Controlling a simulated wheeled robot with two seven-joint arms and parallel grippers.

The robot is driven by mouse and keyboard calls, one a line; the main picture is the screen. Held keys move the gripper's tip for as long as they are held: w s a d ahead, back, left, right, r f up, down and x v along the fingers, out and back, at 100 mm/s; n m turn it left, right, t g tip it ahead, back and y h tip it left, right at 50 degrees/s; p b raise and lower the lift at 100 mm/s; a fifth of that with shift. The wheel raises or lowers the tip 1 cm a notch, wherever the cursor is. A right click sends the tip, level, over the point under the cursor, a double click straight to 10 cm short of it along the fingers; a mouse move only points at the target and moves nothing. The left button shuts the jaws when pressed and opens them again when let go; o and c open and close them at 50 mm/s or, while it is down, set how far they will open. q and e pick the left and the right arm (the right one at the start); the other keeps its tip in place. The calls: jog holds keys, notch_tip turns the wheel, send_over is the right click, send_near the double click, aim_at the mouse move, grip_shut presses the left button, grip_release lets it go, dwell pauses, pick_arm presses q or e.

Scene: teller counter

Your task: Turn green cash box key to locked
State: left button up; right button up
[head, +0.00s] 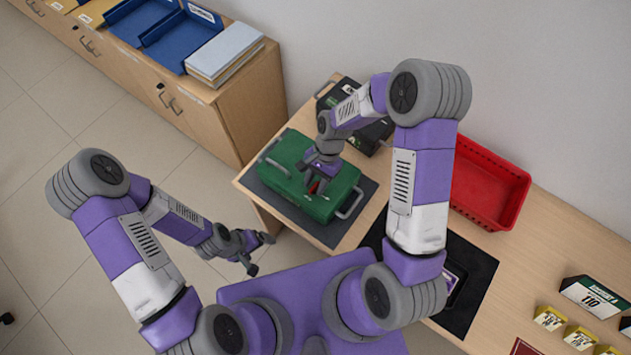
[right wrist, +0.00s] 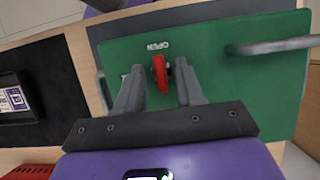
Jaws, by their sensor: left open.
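The green cash box (head: 285,165) lies on a dark mat on the counter, and its lid fills much of the right wrist view (right wrist: 225,80). The red key (right wrist: 160,73) sits on the lid, its long side lined up with the OPEN label (right wrist: 157,46). A second label beside the left finger is mostly hidden. My right gripper (right wrist: 159,75) is open, with a finger on each side of the key and a gap showing on both sides. In the head view my right gripper (head: 317,184) is over the box. My left gripper (head: 262,255) is open and empty, away from the counter.
Metal handles (head: 350,203) stick out at the box's ends. A black case (head: 365,130) stands behind it, partly hidden by my right arm. A red basket (head: 487,185) and a black mat (head: 480,275) lie to the right. A wooden cabinet (head: 235,110) stands at the left.

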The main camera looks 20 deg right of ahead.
jog(key=shift+c, duration=0.3)
grip_shut()
jog(key=n+g+h, duration=0.1)
jog(key=n, duration=0.3)
jog(key=shift+w+a, duration=0.1)
jog(key=shift+w, duration=0.05)
jog(key=n+h, duration=0.1)
jog(key=n, duration=0.3)
jog(key=shift+a+n+g+h, duration=0.1)
jog(key=shift+n+g+h, duration=0.2)
jog(key=shift+h, duration=0.1)
jog(key=n, duration=0.2)
jog(key=n+h, duration=0.1)
jog(key=n, duration=0.1)
jog(key=shift+a+h, duration=0.15)
jog(key=shift+h, duration=0.15)
jog(key=n, duration=0.2)
jog(key=n+h, duration=0.1)
jog(key=n, duration=0.2)
jog(key=shift+a+t+h, duration=0.1)
jog(key=shift+t+h, duration=0.2)
jog(key=shift+t, duration=0.1)
jog(key=shift+n, duration=0.3)
